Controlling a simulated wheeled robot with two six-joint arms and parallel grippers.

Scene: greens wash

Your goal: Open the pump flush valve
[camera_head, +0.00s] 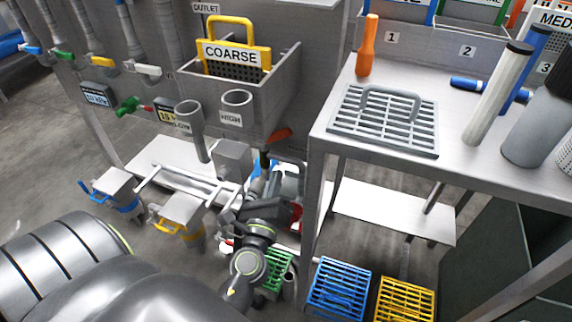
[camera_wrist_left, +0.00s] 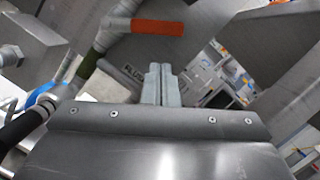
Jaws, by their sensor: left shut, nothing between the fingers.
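The pump flush valve's orange lever (camera_head: 280,135) shows below the grey basin in the head view. In the left wrist view the orange lever (camera_wrist_left: 158,27) points right from a grey fitting on a pipe with a dark green section. A partly hidden label (camera_wrist_left: 133,72) beside the fingers seems to read FLUSH. My left gripper (camera_head: 268,205) is below the lever in the head view, its fingertips hard to make out. In the left wrist view my left gripper (camera_wrist_left: 160,85) is shut and empty, its fingers just below the lever with a visible gap. My right gripper is not in view.
The basin with the COARSE screen (camera_head: 230,57) hangs above. A steel table (camera_head: 330,125) with a grey grate (camera_head: 385,120) stands to the right. Blue (camera_head: 338,290) and yellow (camera_head: 405,300) crates are below. Blue-handled (camera_head: 112,190) and yellow-handled (camera_head: 180,212) units stand left of my gripper.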

